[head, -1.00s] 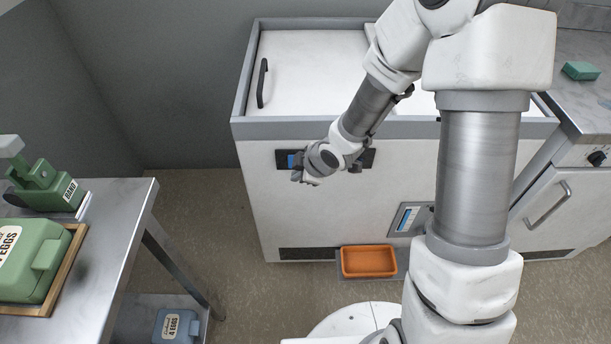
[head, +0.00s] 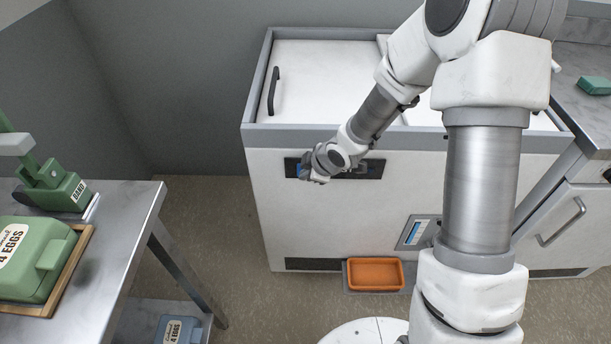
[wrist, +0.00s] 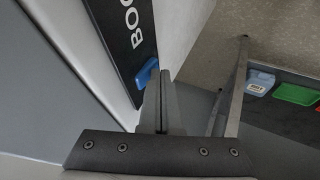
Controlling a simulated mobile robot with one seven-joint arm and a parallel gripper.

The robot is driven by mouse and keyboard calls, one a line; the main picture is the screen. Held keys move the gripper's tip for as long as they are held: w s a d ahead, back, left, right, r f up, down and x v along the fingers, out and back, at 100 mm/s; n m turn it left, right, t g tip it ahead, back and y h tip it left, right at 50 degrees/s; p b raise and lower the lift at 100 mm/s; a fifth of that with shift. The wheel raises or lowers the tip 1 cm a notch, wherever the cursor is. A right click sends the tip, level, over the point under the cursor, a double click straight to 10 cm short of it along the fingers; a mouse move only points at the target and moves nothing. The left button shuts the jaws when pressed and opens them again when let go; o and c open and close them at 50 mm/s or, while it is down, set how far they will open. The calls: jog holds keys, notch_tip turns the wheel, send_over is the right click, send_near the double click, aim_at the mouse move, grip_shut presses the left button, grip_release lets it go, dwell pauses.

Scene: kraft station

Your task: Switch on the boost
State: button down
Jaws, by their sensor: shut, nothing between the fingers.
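A dark panel (head: 373,168) is set in the upper front of the white chest. In the wrist view the panel (wrist: 128,30) carries white letters that start "BOO"; the rest is cut off. A blue switch (wrist: 147,72) sits on the panel beside the letters. My gripper (wrist: 166,78) is shut and empty, its fingertips very close to the switch. I cannot tell whether they touch it. In the head view my gripper (head: 308,166) is at the panel's left part and hides most of the switch there. The switch's position is not clear.
The chest (head: 262,210) has a white lid with a black handle (head: 273,90). An orange tray (head: 375,275) is low at its front, below a small blue display (head: 414,232). A steel table (head: 135,215) with green egg boxes stands at left. Floor between is clear.

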jog(key=shift+w+f+b, duration=0.1)
jog(key=shift+w+b, duration=0.05)
jog(key=shift+b, duration=0.2)
jog(key=shift+r+p, duration=0.75)
jog(key=shift+r, duration=0.1)
